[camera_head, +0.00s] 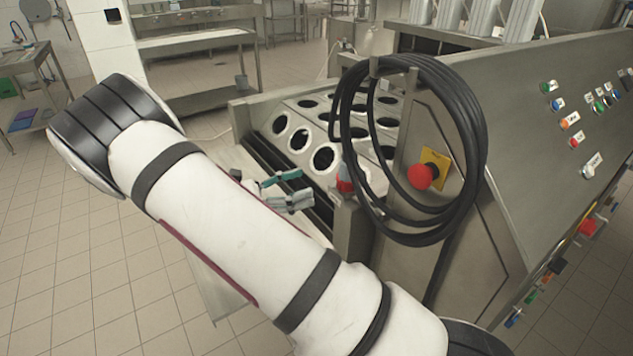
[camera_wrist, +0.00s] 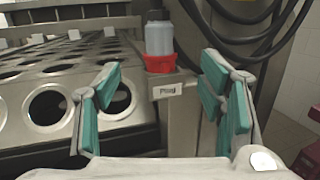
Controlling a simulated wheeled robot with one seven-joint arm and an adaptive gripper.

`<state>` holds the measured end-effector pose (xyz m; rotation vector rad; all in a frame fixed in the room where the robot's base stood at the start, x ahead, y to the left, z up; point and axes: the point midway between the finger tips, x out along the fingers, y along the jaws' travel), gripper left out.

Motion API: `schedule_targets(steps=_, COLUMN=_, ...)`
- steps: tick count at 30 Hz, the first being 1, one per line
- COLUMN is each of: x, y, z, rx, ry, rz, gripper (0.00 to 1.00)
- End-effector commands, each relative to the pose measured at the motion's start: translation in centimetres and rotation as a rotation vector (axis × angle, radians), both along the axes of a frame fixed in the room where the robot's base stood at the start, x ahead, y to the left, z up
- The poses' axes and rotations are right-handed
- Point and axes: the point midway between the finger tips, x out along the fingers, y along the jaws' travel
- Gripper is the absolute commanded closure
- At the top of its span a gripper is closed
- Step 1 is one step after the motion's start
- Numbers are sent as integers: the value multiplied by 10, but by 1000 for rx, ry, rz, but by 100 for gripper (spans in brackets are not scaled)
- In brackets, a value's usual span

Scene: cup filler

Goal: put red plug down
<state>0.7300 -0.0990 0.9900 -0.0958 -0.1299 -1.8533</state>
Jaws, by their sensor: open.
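The red plug, with a grey body and dark top above a red base (camera_wrist: 160,62), stands upright at a metal ledge, just above a label (camera_wrist: 167,90) reading "Plug". It also shows as a small red and pale shape in the head view (camera_head: 345,180), partly behind the black cable. My gripper (camera_wrist: 160,72) is open, with teal pads apart to the left and right of the plug in the wrist view and nothing held between them. In the head view my gripper (camera_head: 293,188) is left of the plug, apart from it.
A coiled black cable (camera_head: 470,125) hangs beside the plug. A red emergency button (camera_head: 420,177) on a yellow plate is to the right. The machine's tray with round holes (camera_head: 300,139) lies behind and left. Tiled floor (camera_head: 70,270) is open at left.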

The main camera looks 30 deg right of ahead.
Motion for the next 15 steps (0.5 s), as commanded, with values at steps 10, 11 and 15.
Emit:
schedule_targets(steps=10, x=-15, y=4, z=14, rx=110, ry=-87, rz=-65, gripper=37)
schedule_targets(steps=11, x=-20, y=2, z=19, rx=140, ry=-112, rz=-83, gripper=37)
schedule_targets(steps=15, x=-51, y=-4, z=37, rx=304, ry=-256, rz=-178, gripper=37)
